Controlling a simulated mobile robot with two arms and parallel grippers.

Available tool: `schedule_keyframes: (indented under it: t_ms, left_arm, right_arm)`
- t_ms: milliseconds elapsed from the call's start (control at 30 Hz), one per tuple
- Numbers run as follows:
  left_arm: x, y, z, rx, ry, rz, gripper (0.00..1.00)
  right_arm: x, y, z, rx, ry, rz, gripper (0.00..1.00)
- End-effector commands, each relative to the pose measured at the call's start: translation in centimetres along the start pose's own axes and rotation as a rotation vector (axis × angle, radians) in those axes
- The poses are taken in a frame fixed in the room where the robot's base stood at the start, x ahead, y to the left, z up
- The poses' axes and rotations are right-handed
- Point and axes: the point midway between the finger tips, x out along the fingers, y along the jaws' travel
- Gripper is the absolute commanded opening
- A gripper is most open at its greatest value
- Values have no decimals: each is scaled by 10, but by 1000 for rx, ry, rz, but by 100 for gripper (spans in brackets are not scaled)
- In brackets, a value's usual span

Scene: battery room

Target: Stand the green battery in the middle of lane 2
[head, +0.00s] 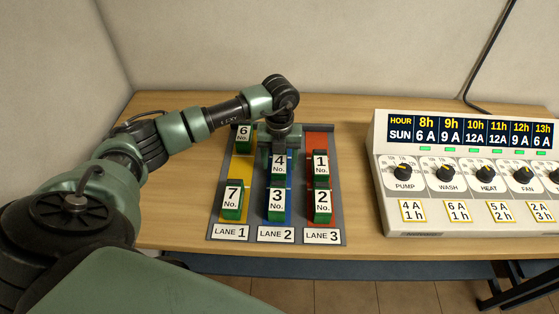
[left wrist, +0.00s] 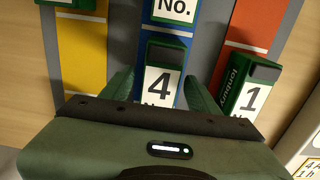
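The lane board (head: 214,226) has a yellow lane 1, a blue lane 2 and a red lane 3. All its batteries are green with white number labels. Battery No. 4 (head: 279,165) stands in the middle part of lane 2 (head: 289,185), behind battery No. 3 (head: 276,204). My left gripper (head: 280,140) is low over No. 4. In the left wrist view, battery No. 4 (left wrist: 163,82) is between the open fingers of my left gripper (left wrist: 160,93), with a small gap at the left finger. Its lower part is hidden by the gripper body. My right gripper is not in view.
Batteries No. 6 (head: 244,137) and No. 7 (head: 232,202) stand in lane 1. No. 1 (head: 320,166) and No. 2 (head: 322,206) stand in lane 3, No. 1 close beside my right-hand finger. A control panel (head: 465,180) stands right of the board.

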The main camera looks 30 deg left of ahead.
Motion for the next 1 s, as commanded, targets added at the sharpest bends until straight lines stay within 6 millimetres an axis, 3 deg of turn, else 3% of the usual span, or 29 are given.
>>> schedule_keyframes:
  t_ms: [267, 700, 1000]
  left_arm:
    - [-7, 0, 1, 0, -2, 0, 61]
    - [-93, -1, 1, 0, -4, -3, 61]
    - [-122, 0, 0, 1, -1, -1, 61]
  right_arm:
    - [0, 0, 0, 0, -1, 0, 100]
    - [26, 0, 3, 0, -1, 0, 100]
    - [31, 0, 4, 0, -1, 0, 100]
